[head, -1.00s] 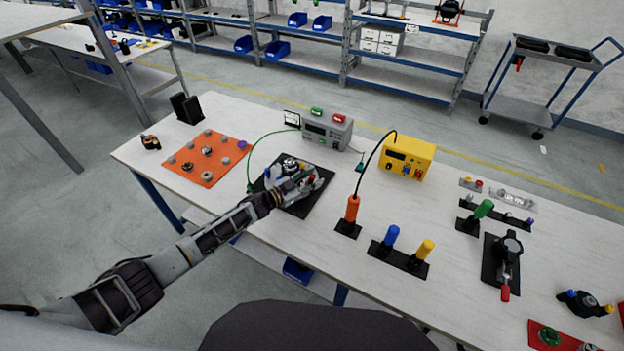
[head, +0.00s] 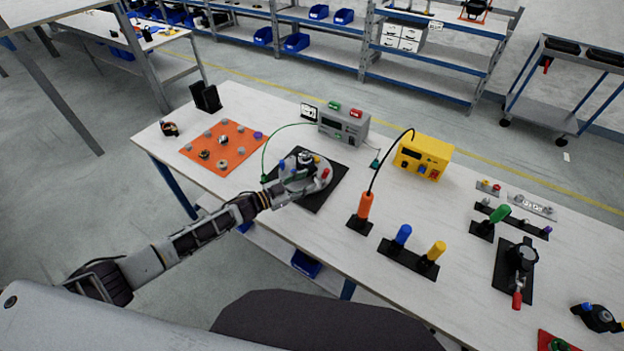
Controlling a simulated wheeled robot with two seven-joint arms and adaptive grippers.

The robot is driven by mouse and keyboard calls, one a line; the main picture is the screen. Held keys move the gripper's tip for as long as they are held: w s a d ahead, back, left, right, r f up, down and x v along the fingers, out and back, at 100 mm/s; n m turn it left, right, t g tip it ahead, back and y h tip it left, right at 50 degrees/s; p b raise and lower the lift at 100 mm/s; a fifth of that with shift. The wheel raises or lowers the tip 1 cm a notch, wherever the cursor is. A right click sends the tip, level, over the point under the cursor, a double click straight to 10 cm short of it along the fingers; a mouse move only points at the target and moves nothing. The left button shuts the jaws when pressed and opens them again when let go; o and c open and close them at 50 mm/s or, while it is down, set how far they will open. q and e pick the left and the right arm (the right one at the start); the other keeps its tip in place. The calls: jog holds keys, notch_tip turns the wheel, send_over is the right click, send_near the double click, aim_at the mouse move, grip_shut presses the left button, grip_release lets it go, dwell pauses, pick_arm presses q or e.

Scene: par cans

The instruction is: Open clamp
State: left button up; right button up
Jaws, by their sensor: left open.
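A black square plate (head: 325,197) lies on the bench with a pale round part and a dark device (head: 305,162) on it. Small blue, yellow and red pieces show around that device. My left gripper (head: 296,186) is over the near left side of the plate, close to the round part. It is open; its fingers blend with the parts, and I cannot tell whether they touch. A dark clamp-like device (head: 520,257) with a red handle (head: 517,300) stands on another black plate at the right, away from my gripper. My right gripper is not in view.
An orange board (head: 234,161) with several knobs lies left. A grey box (head: 343,124) and a yellow box (head: 422,157) stand behind. Orange (head: 365,206), blue (head: 402,237) and yellow (head: 437,251) handles stand to the right. Cables cross the bench; its front strip is clear.

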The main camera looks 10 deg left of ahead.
pick_arm(q)
jog(key=shift+v, duration=1.45)
jog(key=shift+d, duration=0.15)
